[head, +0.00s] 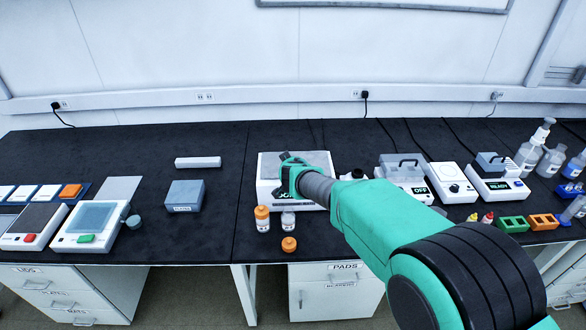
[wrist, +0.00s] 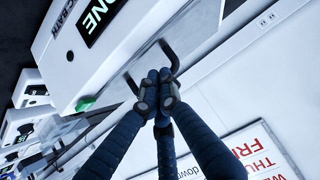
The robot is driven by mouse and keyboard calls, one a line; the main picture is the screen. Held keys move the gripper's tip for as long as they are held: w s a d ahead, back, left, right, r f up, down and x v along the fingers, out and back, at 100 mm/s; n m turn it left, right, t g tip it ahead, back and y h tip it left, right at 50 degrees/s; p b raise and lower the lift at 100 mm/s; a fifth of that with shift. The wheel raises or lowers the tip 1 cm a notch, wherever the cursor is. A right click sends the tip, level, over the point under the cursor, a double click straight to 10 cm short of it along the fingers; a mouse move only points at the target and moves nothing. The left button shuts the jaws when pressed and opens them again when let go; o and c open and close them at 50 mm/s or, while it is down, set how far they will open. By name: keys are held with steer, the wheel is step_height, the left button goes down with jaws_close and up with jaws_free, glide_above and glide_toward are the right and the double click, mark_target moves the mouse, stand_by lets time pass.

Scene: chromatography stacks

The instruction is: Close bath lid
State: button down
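The bath (head: 266,167) is a white box on the bench in the middle of the head view, its dark display partly hidden by my arm. In the wrist view the bath (wrist: 128,52) shows tilted, with "BATH" lettering, a lit display ending in "NE" and a green button. A dark, bent lid handle (wrist: 174,56) stands at its edge. My gripper (wrist: 160,80) has its fingertips drawn together at the handle's bar, which they partly cover. In the head view my gripper (head: 289,172) is over the bath's top. The lid's angle is unclear there.
An orange-capped bottle (head: 262,219), a clear vial (head: 288,221) and another orange-capped container (head: 289,244) stand before the bath. A grey-blue block (head: 184,195) is to the left. An instrument (head: 407,180) showing "OFF" is to the right.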

stand_by(0.3)
steer(key=r, duration=0.4)
steer(key=shift+s+r, duration=0.1)
steer(key=shift+s, duration=0.3)
steer(key=shift+s+f, duration=0.55)
steer(key=shift+s, duration=0.1)
steer(key=s+f, duration=0.4)
steer(key=s, duration=0.3)
steer(key=shift+s+f, duration=0.15)
